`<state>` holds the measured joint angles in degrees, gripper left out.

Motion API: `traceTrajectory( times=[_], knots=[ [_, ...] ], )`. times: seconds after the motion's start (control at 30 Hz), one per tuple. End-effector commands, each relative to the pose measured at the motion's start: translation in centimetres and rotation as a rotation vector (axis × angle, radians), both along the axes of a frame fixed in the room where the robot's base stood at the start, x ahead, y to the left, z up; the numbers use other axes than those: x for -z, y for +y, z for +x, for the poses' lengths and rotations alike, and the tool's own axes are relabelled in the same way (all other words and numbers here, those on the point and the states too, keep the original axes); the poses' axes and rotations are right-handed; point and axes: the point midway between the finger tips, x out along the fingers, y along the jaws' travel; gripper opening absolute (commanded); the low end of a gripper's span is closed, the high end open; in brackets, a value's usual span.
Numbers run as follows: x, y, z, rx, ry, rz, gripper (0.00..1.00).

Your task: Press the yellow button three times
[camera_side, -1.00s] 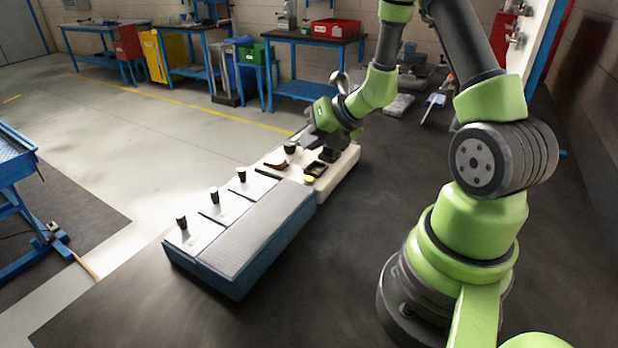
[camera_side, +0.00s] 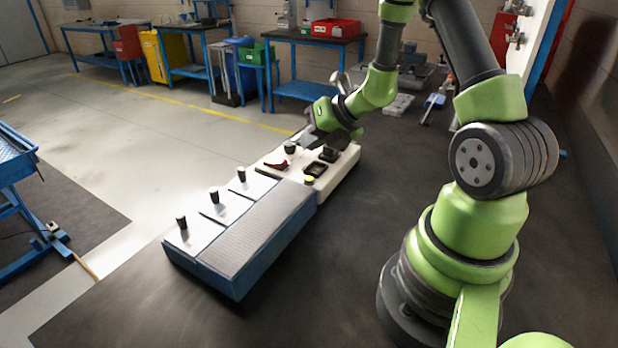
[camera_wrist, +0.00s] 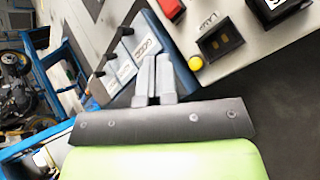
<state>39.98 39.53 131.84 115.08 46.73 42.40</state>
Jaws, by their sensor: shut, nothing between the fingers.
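The yellow button (camera_side: 309,180) sits on the near edge of the white control panel (camera_side: 340,172), close to where the panel meets the blue console (camera_side: 262,235). In the wrist view the yellow button (camera_wrist: 195,63) is to the right of my fingers, apart from them. My gripper (camera_wrist: 155,62) is shut and empty, its two grey fingers side by side. In the side view my gripper (camera_side: 308,138) is above the far part of the white panel, and its fingertips are hard to make out there.
Beside the button is a black-framed socket (camera_side: 316,169); a red switch (camera_side: 276,163), a black knob (camera_side: 290,147) and a black block (camera_side: 329,154) share the panel. Several black-handled levers (camera_side: 214,196) stand along the console. The dark table is clear in front.

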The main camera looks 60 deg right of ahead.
Motion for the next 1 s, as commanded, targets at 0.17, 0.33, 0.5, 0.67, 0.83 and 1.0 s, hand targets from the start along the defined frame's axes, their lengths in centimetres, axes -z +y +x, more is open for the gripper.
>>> traceTrajectory(
  times=[0.17, 0.33, 0.5, 0.67, 0.83, 1.0],
  knots=[
    [0.0, 0.0, 0.0, 0.0, 0.0, 0.0, 0.0],
    [0.0, 0.0, 0.0, 0.0, 0.0, 0.0, 0.0],
    [-1.4, 0.0, 0.1, -0.003, -0.007, -0.002, 0.0],
    [-3.5, 0.0, 0.1, -0.002, -0.005, -0.002, 0.0],
    [-3.8, 0.0, 0.0, 0.0, 0.0, 0.0, 0.0],
    [-3.8, 0.0, 0.0, 0.0, 0.0, 0.0, 0.0]
  ],
)
